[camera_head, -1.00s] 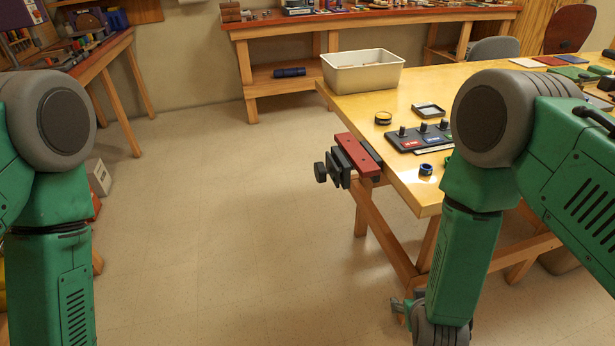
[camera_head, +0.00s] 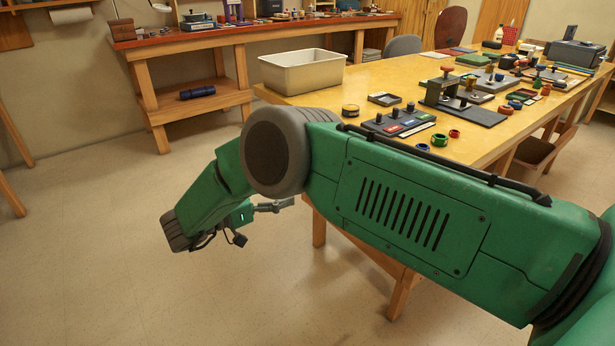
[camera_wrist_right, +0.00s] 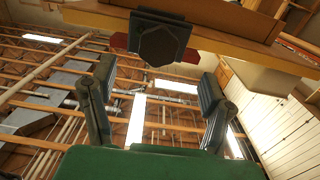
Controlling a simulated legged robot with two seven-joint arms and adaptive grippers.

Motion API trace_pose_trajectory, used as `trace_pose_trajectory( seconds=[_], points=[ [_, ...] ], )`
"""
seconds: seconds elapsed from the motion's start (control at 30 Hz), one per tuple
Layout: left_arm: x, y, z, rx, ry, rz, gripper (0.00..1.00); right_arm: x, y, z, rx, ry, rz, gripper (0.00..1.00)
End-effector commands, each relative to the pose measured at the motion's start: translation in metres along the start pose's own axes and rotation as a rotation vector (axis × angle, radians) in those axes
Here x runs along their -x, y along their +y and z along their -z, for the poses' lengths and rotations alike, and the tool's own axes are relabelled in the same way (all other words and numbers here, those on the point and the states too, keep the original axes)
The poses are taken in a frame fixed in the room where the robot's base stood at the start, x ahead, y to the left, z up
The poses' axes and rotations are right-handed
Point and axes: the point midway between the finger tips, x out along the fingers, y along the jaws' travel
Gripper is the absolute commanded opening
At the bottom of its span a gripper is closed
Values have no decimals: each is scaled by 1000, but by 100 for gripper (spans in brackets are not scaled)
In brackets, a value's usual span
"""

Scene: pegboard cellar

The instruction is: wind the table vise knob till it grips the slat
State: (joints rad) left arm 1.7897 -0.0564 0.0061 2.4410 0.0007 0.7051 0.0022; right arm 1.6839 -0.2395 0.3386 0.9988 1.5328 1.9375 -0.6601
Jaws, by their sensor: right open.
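In the right wrist view the dark table vise (camera_wrist_right: 181,25) hangs at the table edge, with its dark round knob (camera_wrist_right: 158,46) facing me. A red slat (camera_wrist_right: 119,42) shows on both sides behind the knob. My right gripper (camera_wrist_right: 157,78) is open and empty, its two fingers spread apart below the knob, not touching it. In the head view my right gripper (camera_head: 257,222) is near the table's left end, and my forearm hides the vise there. Whether the vise jaws touch the slat cannot be told. My left gripper is out of view.
The yellow table (camera_head: 330,92) carries a cream bin (camera_head: 301,72), a knobbed control panel (camera_head: 398,124), small rings and several other items. A red-topped bench (camera_head: 230,38) stands behind. The floor left of the table is clear.

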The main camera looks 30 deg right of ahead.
Motion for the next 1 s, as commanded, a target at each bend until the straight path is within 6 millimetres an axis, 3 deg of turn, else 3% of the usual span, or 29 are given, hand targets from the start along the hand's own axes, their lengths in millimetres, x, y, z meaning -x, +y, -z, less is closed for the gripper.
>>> trace_pose_trajectory(
  seconds=[0.3,0.5,0.97,1.0],
  points=[
    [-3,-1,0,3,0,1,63,-73,-1,-1,-2,-2,0,70],
    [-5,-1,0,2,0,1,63,-107,0,-4,-1,-7,0,70],
    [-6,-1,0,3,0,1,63,-114,-1,0,-2,2,3,70],
    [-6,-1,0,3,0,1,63,-115,-1,0,-2,0,3,59]
  ],
)
